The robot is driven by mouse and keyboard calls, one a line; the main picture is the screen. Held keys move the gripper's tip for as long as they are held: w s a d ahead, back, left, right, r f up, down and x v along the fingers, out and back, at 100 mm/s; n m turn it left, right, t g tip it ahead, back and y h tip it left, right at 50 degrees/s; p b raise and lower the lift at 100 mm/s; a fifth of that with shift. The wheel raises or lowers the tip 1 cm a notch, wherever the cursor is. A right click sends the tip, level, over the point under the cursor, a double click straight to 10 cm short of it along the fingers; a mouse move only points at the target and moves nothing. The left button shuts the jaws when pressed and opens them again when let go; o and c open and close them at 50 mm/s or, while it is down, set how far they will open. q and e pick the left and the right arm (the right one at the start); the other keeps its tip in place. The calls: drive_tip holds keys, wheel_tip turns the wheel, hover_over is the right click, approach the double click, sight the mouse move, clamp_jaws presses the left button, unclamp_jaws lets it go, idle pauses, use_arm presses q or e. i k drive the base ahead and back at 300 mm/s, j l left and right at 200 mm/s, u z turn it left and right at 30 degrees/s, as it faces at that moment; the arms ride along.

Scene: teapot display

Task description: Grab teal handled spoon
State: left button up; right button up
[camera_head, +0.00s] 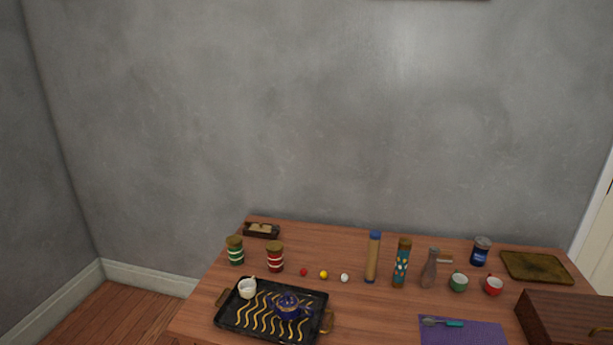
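The teal handled spoon (453,323) lies on a purple mat (462,335) near the front right of the wooden table. Its grey bowl end points left and its teal handle points right. The lower part of the mat is cut off by the picture's bottom edge. Neither of my grippers shows in the head view.
A dark wooden box (560,313) stands right of the mat. A black tray (232,322) with a blue teapot (287,305) and white cup (247,288) is at left. Jars, tall containers, cups and small balls stand behind. Bare table (375,320) lies between tray and mat.

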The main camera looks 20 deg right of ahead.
sight(428, 321)
drive_tip(key=z, duration=1.65)
drive_tip(key=k+j+z, duration=0.1)
drive_tip(key=j, duration=0.2)
drive_tip(key=j+z, duration=0.15)
drive_tip(key=j, duration=0.15)
drive_tip(key=k, duration=0.05)
